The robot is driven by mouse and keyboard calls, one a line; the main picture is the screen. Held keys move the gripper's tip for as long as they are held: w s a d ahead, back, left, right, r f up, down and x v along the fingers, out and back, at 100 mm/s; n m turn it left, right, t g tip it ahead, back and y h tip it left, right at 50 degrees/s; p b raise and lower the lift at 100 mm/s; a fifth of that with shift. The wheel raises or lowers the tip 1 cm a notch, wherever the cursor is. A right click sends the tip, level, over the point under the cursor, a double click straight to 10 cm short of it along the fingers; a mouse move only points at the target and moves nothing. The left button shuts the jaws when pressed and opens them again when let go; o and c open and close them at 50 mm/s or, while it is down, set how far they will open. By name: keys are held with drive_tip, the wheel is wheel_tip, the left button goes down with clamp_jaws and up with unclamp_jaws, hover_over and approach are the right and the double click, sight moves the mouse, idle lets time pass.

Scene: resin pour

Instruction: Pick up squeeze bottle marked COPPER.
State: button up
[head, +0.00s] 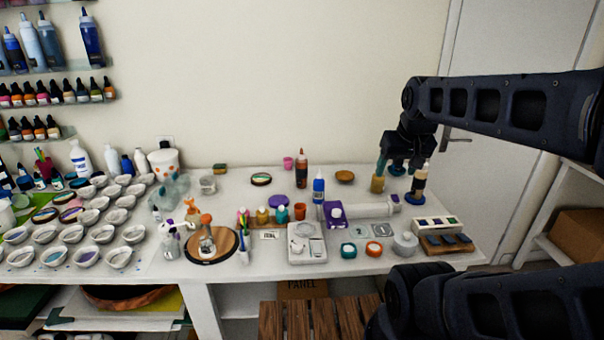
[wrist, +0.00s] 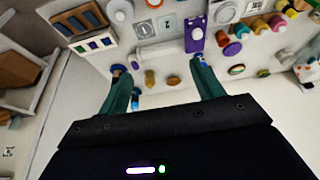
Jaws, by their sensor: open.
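No label can be read, so I cannot tell for sure which bottle is marked COPPER. A brown bottle with an orange-brown tip (head: 302,169) stands upright at the back middle of the table in the head view, well left of my gripper. My gripper (head: 397,170) is open over the back right of the table, pointing down. In the wrist view its teal fingers (wrist: 158,68) are apart, and I see nothing held between them.
A small brown dish (head: 345,176) lies near the wall. A scale (head: 306,250) and a sample tray (head: 437,226) are nearer the front. Shelves hold more bottles at left.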

drive_tip(key=shift+o, duration=0.3)
drive_tip(key=shift+r, duration=0.1)
idle(0.3)
wheel_tip(320, 180, up, 5)
drive_tip(key=w+a+r+n+h, duration=0.1)
drive_tip(key=w+a+n+h, duration=0.2)
drive_tip(key=w+n+h, duration=1.2)
drive_tip(key=w+a+f+n+t+y, duration=0.15)
drive_tip(key=w+a+n+t, duration=0.45)
drive_tip(key=w+a, duration=0.6)
drive_tip(key=w+a+n+t+y, duration=0.35)
drive_tip(key=w+a+n, duration=0.45)
drive_tip(key=w+a, duration=0.4)
approach(304, 160)
drive_tip(key=w+f, duration=0.2)
drive_tip(key=w, duration=0.1)
drive_tip(key=shift+t+h, duration=0.25)
drive_tip(key=shift+h, duration=0.05)
drive_tip(key=x, duration=1)
drive_tip(key=shift+w+d+f, duration=0.15)
drive_tip(key=shift+f, duration=0.1)
